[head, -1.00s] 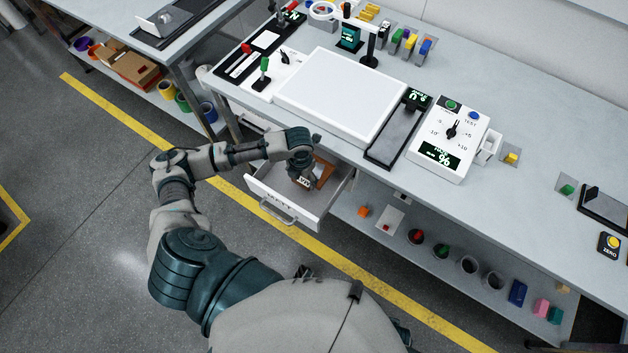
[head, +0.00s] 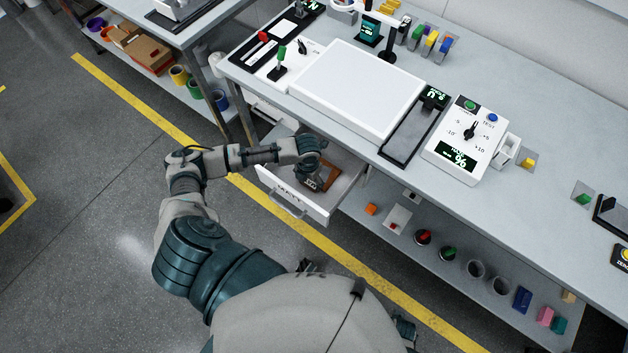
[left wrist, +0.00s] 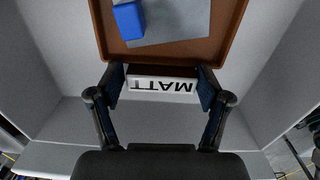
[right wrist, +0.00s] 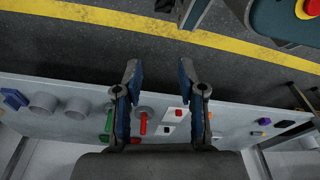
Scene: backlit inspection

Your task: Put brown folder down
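The brown folder (head: 331,174) is a shallow brown tray with a raised rim, inside the open white drawer (head: 316,211) under the bench. The left wrist view shows its brown rim (left wrist: 233,30), a grey sheet, a blue block (left wrist: 129,20) and a white end label reading MATT (left wrist: 161,85). My left gripper (head: 313,181) reaches down into the drawer. Its fingers (left wrist: 161,88) stand against both ends of the label block, shut on the folder. Whether the folder touches the drawer floor is hidden. My right gripper (right wrist: 160,75) is open and empty.
The bench above holds a white panel (head: 357,88), a dark scale-like device (head: 414,130) and a dial box (head: 467,139). The drawer walls (left wrist: 50,70) stand close around the folder. A lower shelf (head: 448,285) at right carries several cups and blocks.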

